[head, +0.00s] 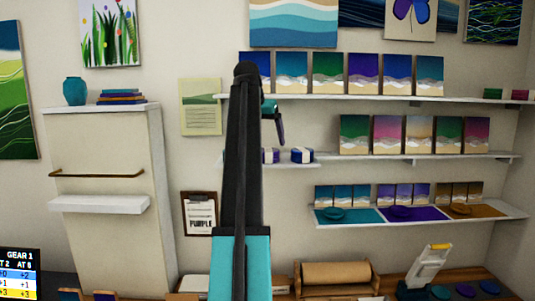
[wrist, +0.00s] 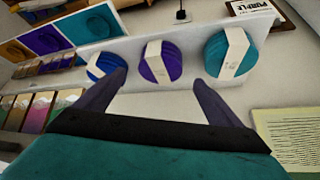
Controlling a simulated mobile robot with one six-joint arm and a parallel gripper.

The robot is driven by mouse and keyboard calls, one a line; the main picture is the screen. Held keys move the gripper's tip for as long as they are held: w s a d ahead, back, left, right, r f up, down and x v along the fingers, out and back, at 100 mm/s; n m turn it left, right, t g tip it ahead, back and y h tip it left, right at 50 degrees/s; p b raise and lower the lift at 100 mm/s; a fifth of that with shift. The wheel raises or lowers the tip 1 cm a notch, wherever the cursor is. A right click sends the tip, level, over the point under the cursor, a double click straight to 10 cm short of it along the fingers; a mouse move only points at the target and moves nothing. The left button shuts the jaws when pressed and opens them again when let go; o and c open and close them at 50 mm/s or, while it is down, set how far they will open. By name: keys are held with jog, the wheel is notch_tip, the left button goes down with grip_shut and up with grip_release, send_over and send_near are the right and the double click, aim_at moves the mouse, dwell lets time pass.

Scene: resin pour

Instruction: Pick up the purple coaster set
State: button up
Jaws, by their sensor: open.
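The purple coaster set (wrist: 173,60), a round stack with a white paper band, sits on a short white shelf (wrist: 124,50) in the wrist view. It lies ahead of my gripper (wrist: 160,80), between the two fingers as seen, with a gap to the fingertips. My gripper is open and empty. A blue banded set (wrist: 93,72) is to its left and a teal one (wrist: 216,52) to its right. In the head view, part of the purple set (head: 271,156) shows beside my arm, with the blue set (head: 303,156) to its right; the teal set is hidden there.
A clipboard reading PURPLE (head: 200,214) hangs below left of the short shelf. A green-and-cream sheet (head: 201,107) is on the wall at upper left. Shelves with small paintings (head: 355,135) and coloured mats (head: 415,214) are at right. A long shelf (head: 460,101) runs above.

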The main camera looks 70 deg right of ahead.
aim_at(268, 150)
jog(key=shift+x, duration=1.1)
jog(key=shift+f+p, duration=0.1)
jog(key=shift+p, duration=0.3)
jog(key=shift+p+x, duration=1.55)
jog(key=shift+x, duration=0.95)
jog(key=c, duration=1.3)
jog(key=shift+d+r, duration=0.1)
jog(key=shift+r, duration=0.1)
jog(key=shift+r, duration=1.7)
jog(key=s+a, duration=0.2)
jog(key=a, duration=0.3)
jog(key=s+a+r, duration=0.1)
jog(key=s+a, duration=0.1)
jog(key=a, duration=0.2)
jog(key=s+a, duration=0.2)
jog(key=a, duration=0.3)
jog(key=shift+s+a+r, duration=0.15)
jog(key=shift+s+a, duration=0.2)
